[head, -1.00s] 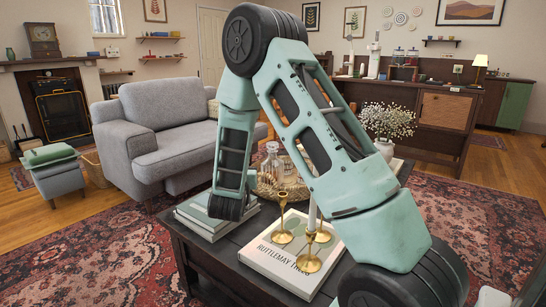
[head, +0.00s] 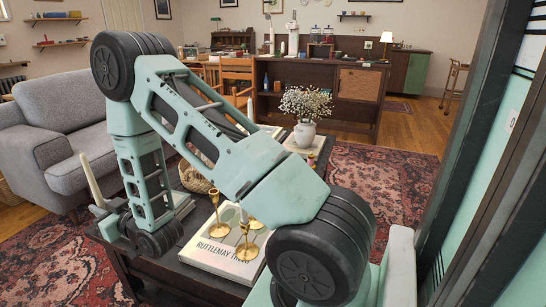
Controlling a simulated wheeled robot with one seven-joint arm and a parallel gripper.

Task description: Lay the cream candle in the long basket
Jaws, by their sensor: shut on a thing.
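The cream candle (head: 91,180) is a slim taper, held nearly upright with its top leaning left, at the left of the head view. My gripper (head: 101,210) is shut on its lower end, left of the dark coffee table's (head: 165,270) books. A woven basket (head: 193,177) shows on the table, partly hidden behind my arm. I cannot tell whether it is the long basket, as its full shape is hidden.
Brass candle holders (head: 215,209) stand on a white book (head: 205,256), one with a pale candle (head: 243,214). A white vase of flowers (head: 304,132) stands at the table's far end. A grey sofa (head: 60,140) is at left.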

